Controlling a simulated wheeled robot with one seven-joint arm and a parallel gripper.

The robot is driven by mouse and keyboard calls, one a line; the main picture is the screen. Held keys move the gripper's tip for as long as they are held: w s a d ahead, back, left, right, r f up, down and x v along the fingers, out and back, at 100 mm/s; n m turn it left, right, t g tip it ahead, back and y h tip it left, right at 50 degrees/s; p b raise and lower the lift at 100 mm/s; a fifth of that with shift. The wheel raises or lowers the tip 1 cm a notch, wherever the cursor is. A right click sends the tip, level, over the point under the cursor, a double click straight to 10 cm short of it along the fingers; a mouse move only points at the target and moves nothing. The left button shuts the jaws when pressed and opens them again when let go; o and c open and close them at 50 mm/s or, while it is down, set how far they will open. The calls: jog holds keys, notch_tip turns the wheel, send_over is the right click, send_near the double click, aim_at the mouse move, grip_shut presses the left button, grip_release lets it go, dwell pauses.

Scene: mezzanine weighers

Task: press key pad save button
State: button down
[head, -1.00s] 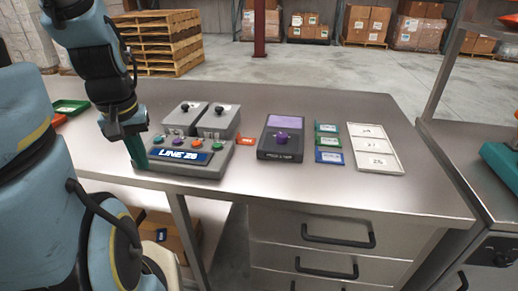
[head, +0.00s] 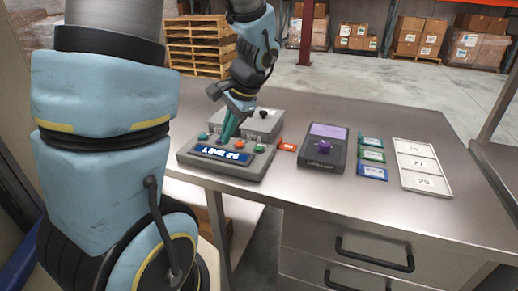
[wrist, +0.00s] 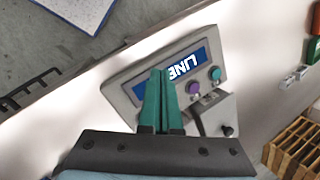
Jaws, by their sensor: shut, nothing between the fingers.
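The key pad is a grey sloped console (head: 248,167) on the steel table, with a blue "LINE 26" display (head: 222,153). A row of buttons runs above the display: teal (head: 203,136), purple, orange (head: 239,144) and green (head: 260,149). I cannot read which button is save. My gripper (head: 225,138) has its teal fingers shut and empty, pointing down over the button row near the purple button, which they partly hide. In the wrist view the fingers (wrist: 158,75) cover part of the console; the purple button (wrist: 194,88) and teal button (wrist: 215,73) show beside them. Contact cannot be told.
Two grey boxes with dark knobs stand behind the buttons; one shows (head: 262,122). The table front (head: 330,205) is clear.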

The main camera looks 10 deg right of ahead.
aim_at(262, 149)
jog(key=w+d+r+m+t+y, duration=0.1)
jog(key=w+d+m+t, duration=0.1)
jog(key=d, duration=0.3)
jog(key=w+d+r+m+t+y, duration=0.1)
jog(key=w+d+r+m+t, duration=0.1)
jog(key=w+d+m, duration=0.2)
jog(key=shift+d+r+m+t, duration=0.3)
jog(key=shift+d+m+t, duration=0.15)
jog(key=shift+d, duration=0.2)
jog(key=shift+f, duration=0.1)
notch_tip(262, 149, down, 9)
jog(key=b, duration=0.7)
dwell(1.0)
jog(key=shift+f+b, duration=0.25)
jog(key=shift+b, duration=0.15)
jog(key=shift+f+b, duration=0.3)
jog(key=shift+f, duration=0.15)
dwell(0.6)
jog(key=shift+r, duration=0.1)
jog(key=shift+r+p, duration=0.7)
jog(key=shift+r, duration=0.1)
